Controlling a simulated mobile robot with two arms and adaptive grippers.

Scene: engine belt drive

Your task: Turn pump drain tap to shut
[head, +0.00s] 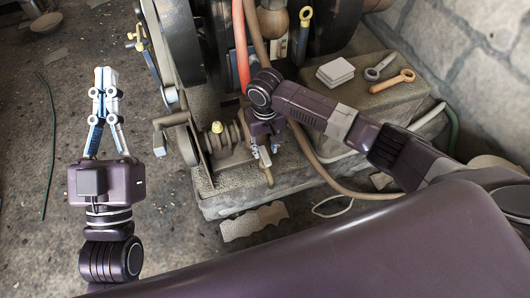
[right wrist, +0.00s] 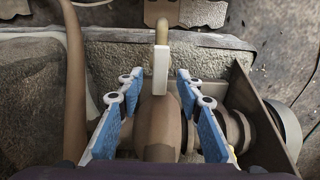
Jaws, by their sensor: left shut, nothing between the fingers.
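The pump (head: 228,142) sits on the stone block's near side; its ribbed tan body also shows in the right wrist view (right wrist: 158,125). Its drain tap appears to be the short cream lever (right wrist: 160,72) with a thin tan spout (right wrist: 162,32); the spout also shows in the head view (head: 268,177). My right gripper (right wrist: 160,76) is open above the pump, its fingers on either side of the lever with visible gaps. It also shows in the head view (head: 266,156). My left gripper (head: 105,72) is shut and empty, over the floor at left.
A tan hose (head: 325,172) curves along the block beside my right arm. A white block (head: 335,72) and two eye-ended parts (head: 392,82) lie on top. A flat pale piece (head: 254,221) lies on the floor in front. The left floor is mostly clear.

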